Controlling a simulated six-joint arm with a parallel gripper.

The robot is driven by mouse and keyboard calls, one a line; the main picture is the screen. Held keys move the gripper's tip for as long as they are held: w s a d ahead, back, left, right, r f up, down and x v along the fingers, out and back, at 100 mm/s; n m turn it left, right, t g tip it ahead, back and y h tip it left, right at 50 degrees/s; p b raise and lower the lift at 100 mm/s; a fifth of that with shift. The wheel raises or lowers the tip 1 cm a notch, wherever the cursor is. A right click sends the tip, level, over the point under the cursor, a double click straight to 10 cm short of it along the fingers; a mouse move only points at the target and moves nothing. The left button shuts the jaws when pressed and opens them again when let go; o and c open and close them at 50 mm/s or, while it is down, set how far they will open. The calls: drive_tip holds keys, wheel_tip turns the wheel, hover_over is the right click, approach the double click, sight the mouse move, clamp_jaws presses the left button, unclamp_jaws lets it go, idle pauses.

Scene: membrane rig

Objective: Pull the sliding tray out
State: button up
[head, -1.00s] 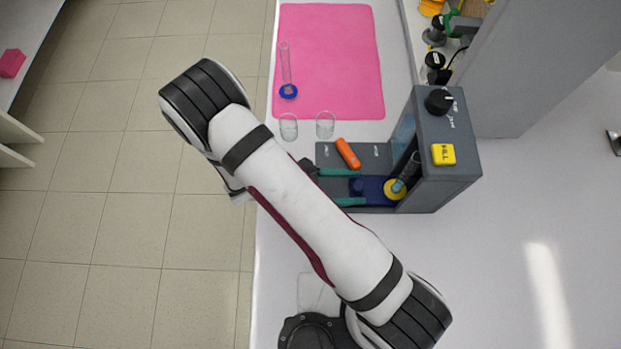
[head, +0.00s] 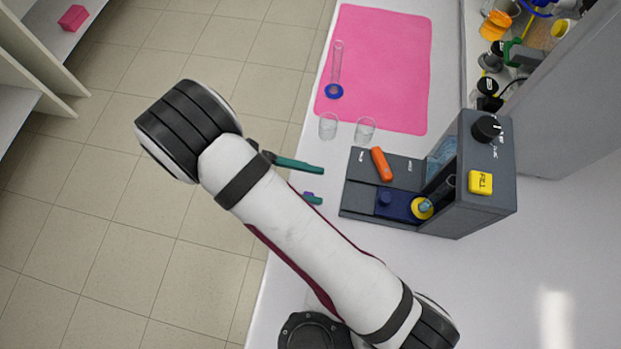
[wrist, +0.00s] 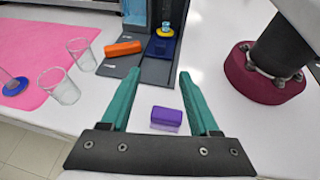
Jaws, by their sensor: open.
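In the wrist view the tray (wrist: 161,48) shows ahead of the fingers. My gripper (head: 321,186) is open, its green fingers left of the rig and apart from the tray. A purple block (wrist: 166,118) shows between the fingers, nearer the right one; the arm partly hides this area in the head view.
An orange piece (head: 381,164) lies on the rig's base. Two clear beakers (head: 365,130) stand above it, near a pink mat (head: 390,60) with a cylinder on a blue foot (head: 335,91). A yellow button (head: 481,182) is on the housing. The table's left edge is close to my gripper.

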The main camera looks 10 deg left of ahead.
drive_tip(key=shift+d, duration=0.1)
drive_tip(key=w+d+r+m+g+y, duration=0.2)
drive_tip(key=d+r+m+g+y, duration=0.4)
drive_tip(key=d+m, duration=0.25)
drive_tip(key=m+t+y, duration=0.4)
drive_tip(key=m+y, duration=0.4)
drive_tip(key=m, duration=0.1)
approach(387, 198)
drive_tip(key=f, duration=0.9)
drive_tip(key=shift+w+a+f, duration=0.15)
drive_tip(key=shift+a, duration=0.1)
clamp_jaws()
